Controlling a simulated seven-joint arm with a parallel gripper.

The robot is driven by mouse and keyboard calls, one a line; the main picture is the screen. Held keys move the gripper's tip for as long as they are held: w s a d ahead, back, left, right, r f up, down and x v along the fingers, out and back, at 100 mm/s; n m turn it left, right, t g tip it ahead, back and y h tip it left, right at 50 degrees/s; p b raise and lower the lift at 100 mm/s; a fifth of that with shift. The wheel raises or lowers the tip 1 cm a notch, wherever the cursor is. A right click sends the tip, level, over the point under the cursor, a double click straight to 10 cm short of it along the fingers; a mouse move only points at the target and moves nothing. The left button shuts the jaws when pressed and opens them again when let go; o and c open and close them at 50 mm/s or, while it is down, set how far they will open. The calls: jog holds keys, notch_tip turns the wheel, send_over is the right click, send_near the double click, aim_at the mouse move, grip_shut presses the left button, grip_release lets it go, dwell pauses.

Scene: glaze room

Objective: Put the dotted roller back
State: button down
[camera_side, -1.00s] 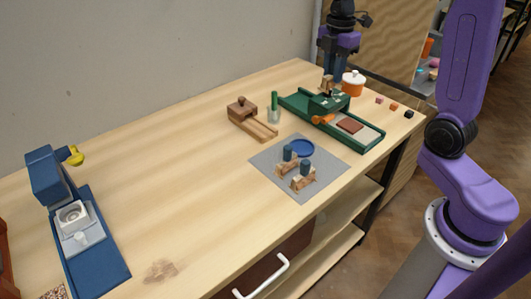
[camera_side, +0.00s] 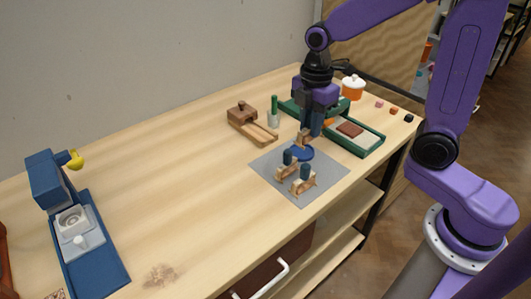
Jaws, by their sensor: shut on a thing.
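My gripper (camera_side: 310,128) is shut on a small wooden roller (camera_side: 304,138), held low over the far edge of the grey mat (camera_side: 268,172). Its knob is hidden between the fingers, and dots on it are too small to make out.
A blue machine (camera_side: 93,255) is far left; the table's middle left is clear.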

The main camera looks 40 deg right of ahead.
jog(key=w+f, duration=0.3)
jog(key=w, duration=0.1)
jog(key=w+a+f, duration=0.1)
jog(key=w+f, duration=0.2)
jog(key=w, duration=0.1)
jog(key=w+a+f, duration=0.1)
jog(key=w+f, duration=0.2)
jog(key=w, duration=0.2)
jog(key=shift+f, duration=0.2)
jog(key=shift+w+f, duration=0.2)
jog(key=shift+f, duration=1.55)
jog(key=shift+f, duration=0.3)
jog(key=shift+s+f, duration=0.15)
jog(key=shift+f, duration=0.25)
jog(key=c, duration=1)
grip_release()
jog(key=shift+r, duration=0.15)
